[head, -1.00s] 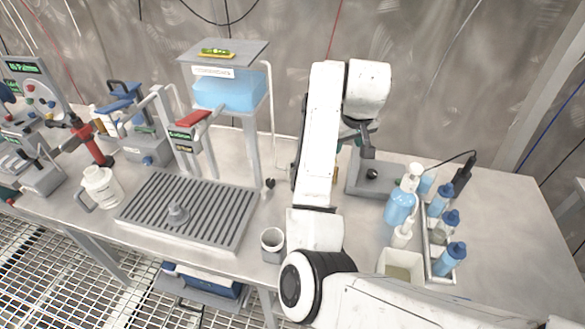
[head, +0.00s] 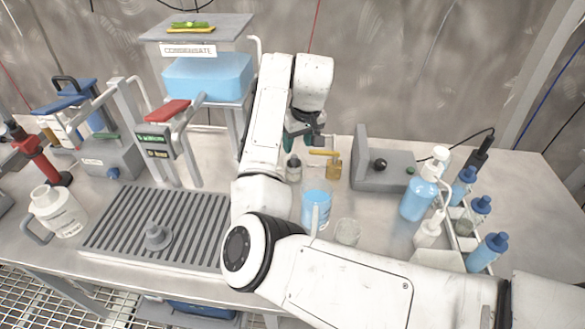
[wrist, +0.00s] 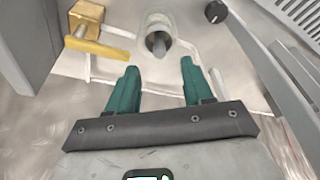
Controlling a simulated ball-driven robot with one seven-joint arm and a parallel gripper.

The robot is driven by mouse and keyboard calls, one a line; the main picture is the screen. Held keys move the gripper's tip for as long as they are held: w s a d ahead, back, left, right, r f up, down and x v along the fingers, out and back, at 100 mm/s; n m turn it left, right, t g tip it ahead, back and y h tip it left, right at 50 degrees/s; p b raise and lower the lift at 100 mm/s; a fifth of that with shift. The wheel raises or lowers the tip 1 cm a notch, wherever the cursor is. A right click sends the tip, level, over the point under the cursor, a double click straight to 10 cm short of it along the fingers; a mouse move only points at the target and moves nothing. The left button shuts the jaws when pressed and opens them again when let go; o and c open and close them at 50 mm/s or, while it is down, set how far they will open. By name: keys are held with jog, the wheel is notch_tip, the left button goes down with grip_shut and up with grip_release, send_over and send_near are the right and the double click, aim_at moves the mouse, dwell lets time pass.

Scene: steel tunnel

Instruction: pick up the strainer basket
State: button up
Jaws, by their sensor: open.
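My gripper (head: 303,143) reaches over the back of the bench. Its two green fingers stand apart, and the space between them (wrist: 159,72) is empty in the wrist view. A small pale vessel with a dark tip (head: 293,168) stands just below the fingers. In the wrist view, a clear vessel with a grey tip (wrist: 158,28) lies ahead of the fingertips, apart from them. I cannot tell for sure which thing is the strainer basket. The grey ribbed tray (head: 110,235) carries a grey knobbed piece (head: 157,237), and my arm covers the tray's right end.
A brass block with a yellow lever (head: 333,165) stands right of the small vessel. Farther right are a grey box (head: 375,178) and a blue pump bottle (head: 417,198). A blue beaker (head: 316,207) and clear glass (head: 347,232) stand in front. A tank stand (head: 205,78) rises left.

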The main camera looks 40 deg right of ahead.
aim_at(294, 156)
jog(key=shift+x, duration=3.15)
jog(key=shift+w+d, duration=0.1)
grip_shut()
